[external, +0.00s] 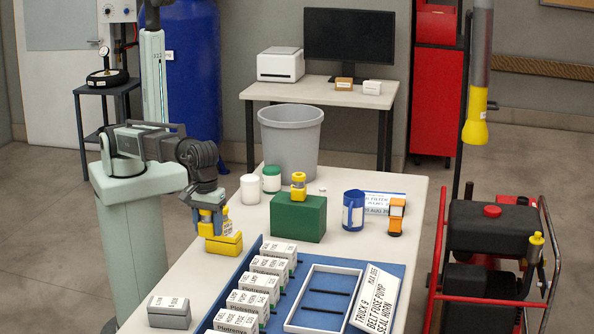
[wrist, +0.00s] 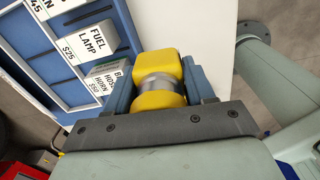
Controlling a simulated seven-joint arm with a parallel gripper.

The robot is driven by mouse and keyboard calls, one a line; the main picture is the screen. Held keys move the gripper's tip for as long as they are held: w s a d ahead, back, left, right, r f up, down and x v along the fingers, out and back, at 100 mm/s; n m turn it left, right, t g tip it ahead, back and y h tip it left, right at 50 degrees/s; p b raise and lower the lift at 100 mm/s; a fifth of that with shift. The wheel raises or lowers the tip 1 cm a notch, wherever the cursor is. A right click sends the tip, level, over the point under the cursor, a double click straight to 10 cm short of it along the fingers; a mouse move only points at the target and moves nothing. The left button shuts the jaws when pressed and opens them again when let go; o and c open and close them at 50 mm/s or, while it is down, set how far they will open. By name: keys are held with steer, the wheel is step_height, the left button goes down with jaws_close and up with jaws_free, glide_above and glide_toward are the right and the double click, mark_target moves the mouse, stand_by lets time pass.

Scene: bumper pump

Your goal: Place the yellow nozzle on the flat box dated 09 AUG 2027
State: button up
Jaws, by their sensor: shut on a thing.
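My gripper (external: 214,222) is low over the left edge of the white table, fingers pointing down. It is shut on a yellow nozzle (wrist: 157,67), which has a blocky yellow end, a silver-grey collar and a rounded yellow part. In the external view the nozzle (external: 223,243) shows under and beside the fingers; I cannot tell whether it touches the table. A similar yellow piece (external: 298,182) stands on a green block (external: 298,219). A pale flat label or box (external: 385,206) with partly readable "AUG" text lies behind a blue roll (external: 353,211); its full date is unreadable.
A blue tray (external: 330,305) with several white labelled boxes and a white frame fills the table's front. A small grey box (external: 169,312) stands at front left. White and green-lidded jars (external: 271,178) stand behind my gripper. An orange-and-black item (external: 396,217) is at right.

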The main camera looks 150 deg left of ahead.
steer(key=w+a+n, duration=0.3)
steer(key=a, duration=1.9)
steer(key=n, duration=0.7)
glide_above(374, 197)
steer(key=shift+a+f, duration=0.15)
steer(key=shift+f, duration=7.45)
steer(key=shift+f, duration=0.15)
steer(key=o, duration=1.2)
